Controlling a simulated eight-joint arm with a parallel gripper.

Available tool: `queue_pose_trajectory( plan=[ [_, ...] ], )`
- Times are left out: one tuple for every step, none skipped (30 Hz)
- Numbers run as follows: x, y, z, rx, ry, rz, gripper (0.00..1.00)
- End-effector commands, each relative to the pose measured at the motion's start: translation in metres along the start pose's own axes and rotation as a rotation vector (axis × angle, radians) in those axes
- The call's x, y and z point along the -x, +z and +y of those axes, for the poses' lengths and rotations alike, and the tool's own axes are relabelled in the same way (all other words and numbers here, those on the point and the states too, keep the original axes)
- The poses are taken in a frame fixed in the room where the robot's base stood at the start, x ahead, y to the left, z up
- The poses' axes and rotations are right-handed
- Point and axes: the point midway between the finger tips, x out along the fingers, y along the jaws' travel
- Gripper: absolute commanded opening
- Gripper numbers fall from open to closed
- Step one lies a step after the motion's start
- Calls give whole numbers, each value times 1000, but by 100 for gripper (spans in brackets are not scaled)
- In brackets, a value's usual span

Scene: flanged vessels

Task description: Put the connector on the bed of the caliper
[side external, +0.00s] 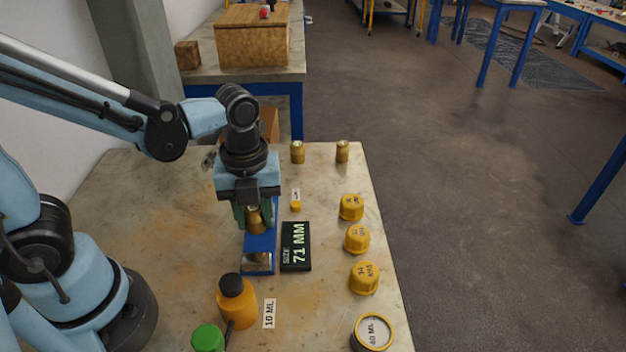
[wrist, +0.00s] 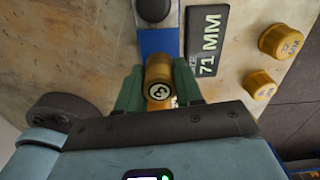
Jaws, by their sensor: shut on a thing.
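My gripper (side external: 253,218) is shut on a brass connector (side external: 254,221). In the wrist view the connector (wrist: 159,72) sits between the green fingers of my gripper (wrist: 158,92), with a round numbered end facing the camera. The caliper is a blue bed (side external: 259,244) with a metal piece at its near end, next to a black display (side external: 296,246) reading "SIZE 71 MM". The connector is over the blue bed. I cannot tell whether it touches the bed. The bed (wrist: 160,41) and display (wrist: 206,42) also show in the wrist view.
Two brass connectors (side external: 298,152) (side external: 342,151) stand at the back edge. Yellow caps (side external: 351,208) marked in MM line the right side.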

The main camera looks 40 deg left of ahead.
Motion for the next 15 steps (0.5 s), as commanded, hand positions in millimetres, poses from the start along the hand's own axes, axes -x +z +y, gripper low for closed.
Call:
queue_pose_trajectory(
  plan=[
    [-1, 2, 0, 1, 0, 0, 0],
    [-2, 3, 0, 1, 0, 0, 0],
    [-3, 3, 0, 0, 0, 0, 0],
    [-5, 3, 0, 0, 0, 0, 0],
    [-7, 3, 0, 0, 0, 0, 0],
    [-11, 3, -1, -1, 0, 0, 0],
    [-14, 3, 0, -1, 0, 0, 0],
    [-18, 3, -1, -1, 0, 0, 0],
    [-22, 3, 0, -1, -1, 0, 0],
    [-26, 3, -1, -1, -1, 0, 0],
    [-29, 3, -1, -1, -1, 0, 0],
    [-32, 3, -1, -1, -1, 0, 0],
    [-35, 2, -1, -1, -2, 0, 0],
    [-37, 3, -1, -1, -2, 0, 0],
    [-39, 2, 0, -1, -2, 0, 0]
  ],
)
